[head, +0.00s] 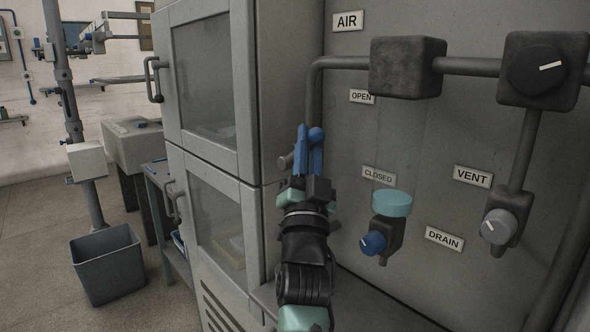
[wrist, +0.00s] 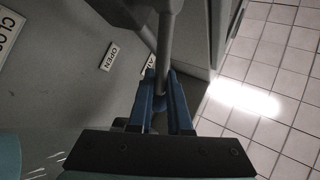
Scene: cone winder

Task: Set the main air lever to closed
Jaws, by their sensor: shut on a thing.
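The OPEN label (head: 361,97) is right of and above the knob. The CLOSED label (head: 379,175) is right of and below it. The lever's pivot is mostly hidden by my gripper, so I cannot tell its exact angle.
The AIR label (head: 348,21) is above the pipework. A clear bowl (head: 398,140) hangs under a dark block (head: 407,66), with a blue drain knob (head: 373,242) below. A glass-doored cabinet (head: 205,75) stands close on the left.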

